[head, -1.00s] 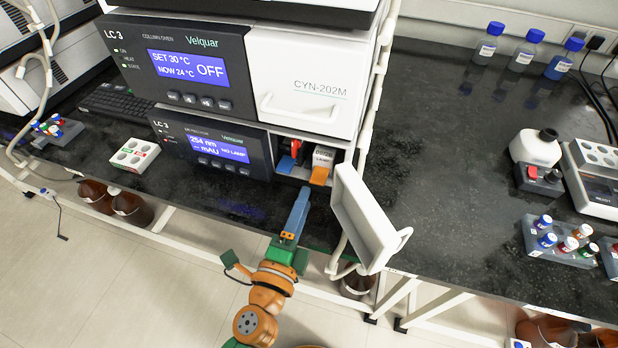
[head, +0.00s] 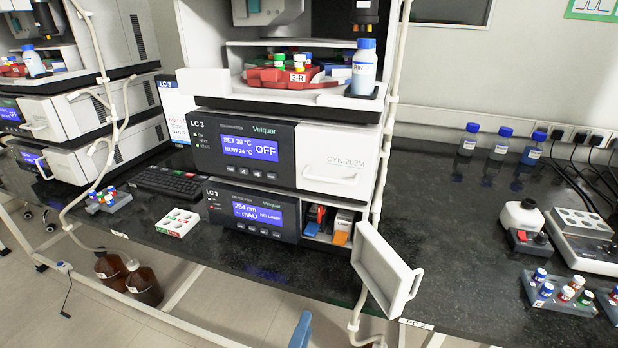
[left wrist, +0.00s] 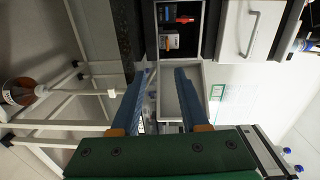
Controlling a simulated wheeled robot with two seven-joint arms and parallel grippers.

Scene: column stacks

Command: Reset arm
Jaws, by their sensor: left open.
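My left gripper (left wrist: 158,82) is open and empty in the left wrist view, its two blue fingers apart. In the head view only a blue finger tip of it (head: 301,330) shows at the bottom edge, below the bench front. The open compartment of the lower LC 3 unit (head: 330,226) is ahead of it, with orange, blue and red parts inside. The compartment's white door (head: 385,270) hangs open to the right; it also shows in the left wrist view (left wrist: 184,95), beyond the fingers. My right gripper is not in view.
Vial racks and a white device stand at right. Brown bottles (head: 143,283) are below the bench. A white tube runs down beside the open door.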

